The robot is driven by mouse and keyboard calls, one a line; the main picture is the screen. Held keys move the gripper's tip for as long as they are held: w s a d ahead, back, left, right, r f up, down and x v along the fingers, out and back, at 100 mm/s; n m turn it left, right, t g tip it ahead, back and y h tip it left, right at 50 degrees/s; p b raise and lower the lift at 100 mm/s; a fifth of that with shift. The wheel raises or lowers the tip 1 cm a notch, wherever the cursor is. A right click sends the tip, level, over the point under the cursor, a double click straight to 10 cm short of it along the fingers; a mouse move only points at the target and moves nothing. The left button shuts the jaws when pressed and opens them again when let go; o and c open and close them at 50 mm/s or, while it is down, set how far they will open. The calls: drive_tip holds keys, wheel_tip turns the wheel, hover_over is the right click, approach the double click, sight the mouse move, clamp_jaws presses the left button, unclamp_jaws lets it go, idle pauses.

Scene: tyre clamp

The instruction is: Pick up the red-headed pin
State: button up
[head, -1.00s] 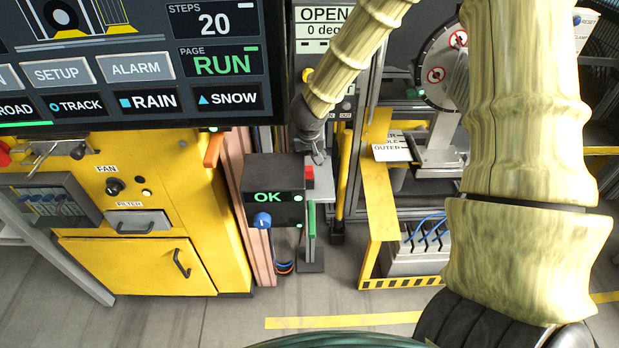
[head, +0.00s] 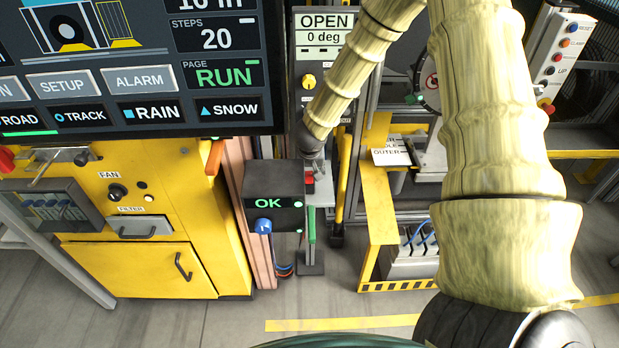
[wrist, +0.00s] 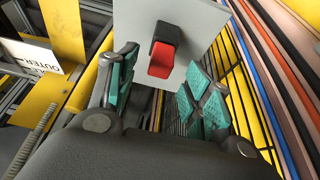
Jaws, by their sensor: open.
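The red-headed pin shows in the wrist view as a red block (wrist: 163,61) in a black surround on a pale grey plate (wrist: 198,28). In the head view its red head (head: 309,178) is just behind the dark OK box. My gripper (wrist: 160,75) is open, with its teal-padded fingers to the left and right of the red head in the picture. Whether either pad touches it cannot be told. In the head view my gripper (head: 313,158) is just above the red head, its fingertips partly hidden.
The OK box (head: 273,207) with a blue knob stands in front of the pin. A yellow frame (head: 380,225) with an OUTER label is to the right. A yellow cabinet (head: 150,255) and large screen (head: 130,60) are on the left. Pipes (wrist: 280,75) run along the wrist view's right.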

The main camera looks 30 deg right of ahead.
drive_tip(key=shift+x, duration=1.15)
clamp_jaws()
